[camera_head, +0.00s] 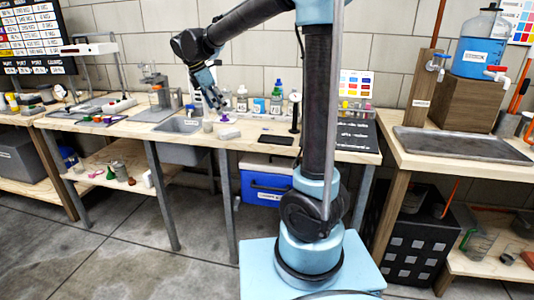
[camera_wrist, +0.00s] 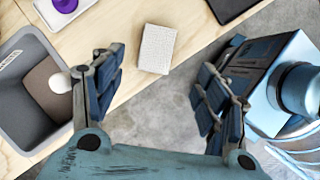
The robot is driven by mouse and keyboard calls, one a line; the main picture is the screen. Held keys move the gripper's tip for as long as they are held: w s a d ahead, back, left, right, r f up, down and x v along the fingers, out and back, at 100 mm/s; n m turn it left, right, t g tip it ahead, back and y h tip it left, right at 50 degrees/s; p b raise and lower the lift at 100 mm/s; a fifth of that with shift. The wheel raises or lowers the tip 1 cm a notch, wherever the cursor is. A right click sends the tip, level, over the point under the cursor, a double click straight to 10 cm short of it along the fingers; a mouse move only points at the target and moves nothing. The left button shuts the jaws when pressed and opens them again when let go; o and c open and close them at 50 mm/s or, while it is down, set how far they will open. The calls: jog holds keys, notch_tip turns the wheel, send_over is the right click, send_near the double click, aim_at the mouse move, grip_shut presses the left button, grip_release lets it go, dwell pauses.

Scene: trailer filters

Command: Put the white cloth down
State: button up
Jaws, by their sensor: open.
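The white cloth (camera_wrist: 157,48) looks like a small folded, textured rectangle. It lies on the wooden worktop close to its front edge. In the head view it is a small pale patch (camera_head: 229,133) on the bench. My gripper (camera_head: 217,100) is above the bench, a little above and left of the cloth in the head view. In the wrist view my gripper (camera_wrist: 162,80) has its fingers spread wide, with nothing between them. The cloth shows beyond the fingertips, apart from them.
A grey sink (camera_wrist: 28,95) with a pale round thing in it is left of the cloth in the wrist view. A dark flat pad (camera_head: 276,140) lies to the right. Bottles (camera_head: 258,104) stand behind. The floor (camera_wrist: 160,105) drops away in front of the bench edge.

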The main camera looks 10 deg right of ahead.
jog(key=s+d+f+m+y, duration=0.1)
jog(key=s+d+f+m, duration=0.1)
jog(key=s+d+m, duration=0.45)
jog(key=s+d+f+m+y, duration=0.15)
jog(key=s+d+m, duration=0.25)
jog(key=s+d, duration=0.5)
jog(key=s+d+f+m+y, duration=0.1)
jog(key=s+d+f+m, duration=0.9)
jog(key=s+f+m, duration=0.2)
notch_tip(320, 180, down, 3)
jog(key=shift+s+r, duration=0.1)
jog(key=shift+s, duration=0.95)
jog(key=shift+d+y, duration=0.1)
jog(key=shift+y, duration=0.15)
jog(key=shift+w+f, duration=0.25)
jog(key=shift+w, duration=0.2)
jog(key=shift+o, duration=0.4)
